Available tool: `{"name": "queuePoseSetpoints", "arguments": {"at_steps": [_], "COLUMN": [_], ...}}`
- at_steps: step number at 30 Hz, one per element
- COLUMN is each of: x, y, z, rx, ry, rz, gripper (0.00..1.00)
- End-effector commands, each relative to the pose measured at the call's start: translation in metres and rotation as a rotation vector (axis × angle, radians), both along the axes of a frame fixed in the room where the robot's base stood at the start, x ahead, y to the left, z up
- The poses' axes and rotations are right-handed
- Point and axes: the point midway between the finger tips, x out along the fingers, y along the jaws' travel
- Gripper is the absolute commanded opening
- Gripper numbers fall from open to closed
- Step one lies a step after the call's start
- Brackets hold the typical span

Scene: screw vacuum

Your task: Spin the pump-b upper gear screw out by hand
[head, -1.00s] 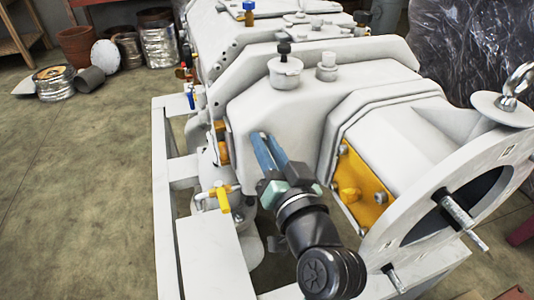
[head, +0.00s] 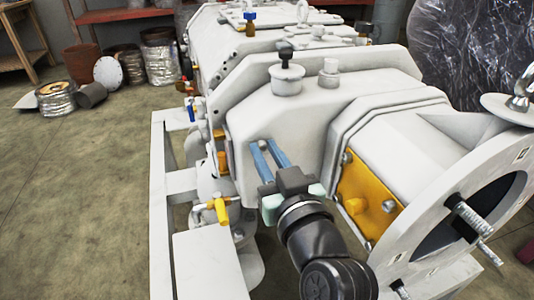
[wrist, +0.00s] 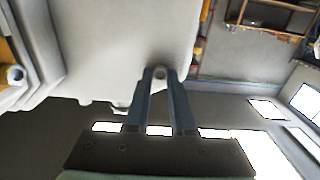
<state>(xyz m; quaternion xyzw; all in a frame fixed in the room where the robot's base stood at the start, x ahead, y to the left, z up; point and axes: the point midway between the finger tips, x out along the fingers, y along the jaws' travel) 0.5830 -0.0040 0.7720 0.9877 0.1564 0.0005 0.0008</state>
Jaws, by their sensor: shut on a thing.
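My gripper (head: 262,143) reaches with its two blue fingers to the side of the white pump housing (head: 300,125) in the head view.
A yellow plate (head: 368,204) with several screws sits to the right of my arm. A yellow-handled valve (head: 221,207) and the white frame (head: 210,265) lie to the left. A round end flange (head: 440,200) with protruding studs is at the right.

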Motion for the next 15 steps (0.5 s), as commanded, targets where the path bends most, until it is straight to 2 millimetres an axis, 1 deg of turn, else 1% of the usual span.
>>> {"name": "queuePoseSetpoints", "arguments": {"at_steps": [1,7,8,9,11,12,13,15], "x": [0.0006,0.0006,0.0006,0.0006,0.0005,0.0004,0.0004,0.0004], "y": [0.001,0.001,0.001,0.0011,0.001,0.0009,0.0008,0.0005], "z": [0.0029,0.0028,0.0028,0.0026,0.0022,0.0019,0.0017,0.0013], "rx": [0.0,0.001,0.001,0.001,0.002,0.001,0.001,0.002], "ry": [-0.006,-0.006,-0.006,-0.006,-0.005,-0.004,-0.004,-0.003], "rz": [0.001,0.001,0.001,0.001,0.001,0.001,0.001,0.001], "gripper": [0.0,0.0,0.24,0.31,0.42,0.49,0.53,0.53]}}
